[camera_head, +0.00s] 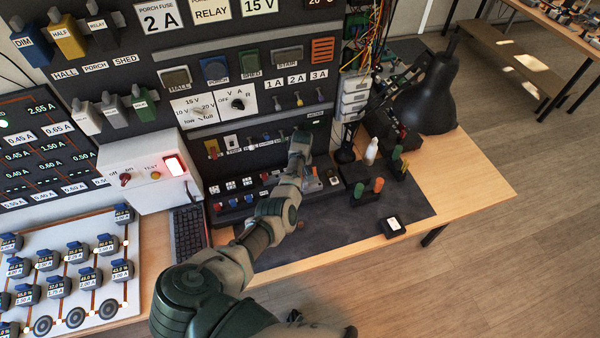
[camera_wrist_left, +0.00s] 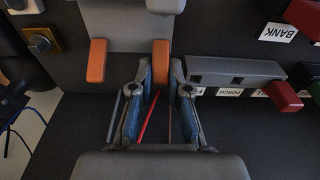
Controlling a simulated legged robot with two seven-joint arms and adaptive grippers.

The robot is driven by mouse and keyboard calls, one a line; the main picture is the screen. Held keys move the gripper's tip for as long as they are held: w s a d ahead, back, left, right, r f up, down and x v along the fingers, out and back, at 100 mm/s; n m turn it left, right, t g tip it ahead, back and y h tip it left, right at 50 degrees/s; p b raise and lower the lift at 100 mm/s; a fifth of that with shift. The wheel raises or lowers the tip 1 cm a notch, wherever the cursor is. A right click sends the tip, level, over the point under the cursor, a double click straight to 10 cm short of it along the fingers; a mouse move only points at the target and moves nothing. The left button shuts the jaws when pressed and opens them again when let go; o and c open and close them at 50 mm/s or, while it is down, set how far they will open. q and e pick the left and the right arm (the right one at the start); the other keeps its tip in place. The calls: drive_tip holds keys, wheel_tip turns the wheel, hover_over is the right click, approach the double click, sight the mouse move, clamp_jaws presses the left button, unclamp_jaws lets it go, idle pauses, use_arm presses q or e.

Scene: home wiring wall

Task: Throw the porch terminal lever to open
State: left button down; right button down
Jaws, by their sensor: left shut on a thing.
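Two orange levers stand on a grey terminal block (camera_wrist_left: 128,38) in the left wrist view. My left gripper (camera_wrist_left: 160,82), with blue-lined fingers, is shut on the right orange lever (camera_wrist_left: 161,60). The left orange lever (camera_wrist_left: 97,60) stands free beside the fingers; both levers point about the same way. No label on either lever is readable, so I cannot tell by name which is the porch one. My right gripper is not in view.
Red and dark wires (camera_wrist_left: 148,118) run between the fingers. A grey strip (camera_wrist_left: 235,72) and a red block (camera_wrist_left: 283,96) lie close to the right. In the head view a dark mat (camera_head: 335,225) has clear room; green and orange posts (camera_head: 368,187) stand on it.

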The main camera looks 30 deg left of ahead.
use_arm(q)
drive_tip(key=shift+w, duration=0.1)
drive_tip(key=c, duration=1.1)
unclamp_jaws()
drive_tip(key=shift+c, duration=0.2)
drive_tip(key=shift+w+a+f, duration=0.1)
drive_tip(key=r, duration=0.7)
drive_tip(key=shift+s+d+r, duration=0.3)
drive_tip(key=shift+d+r, duration=0.1)
drive_tip(key=shift+f, duration=0.1)
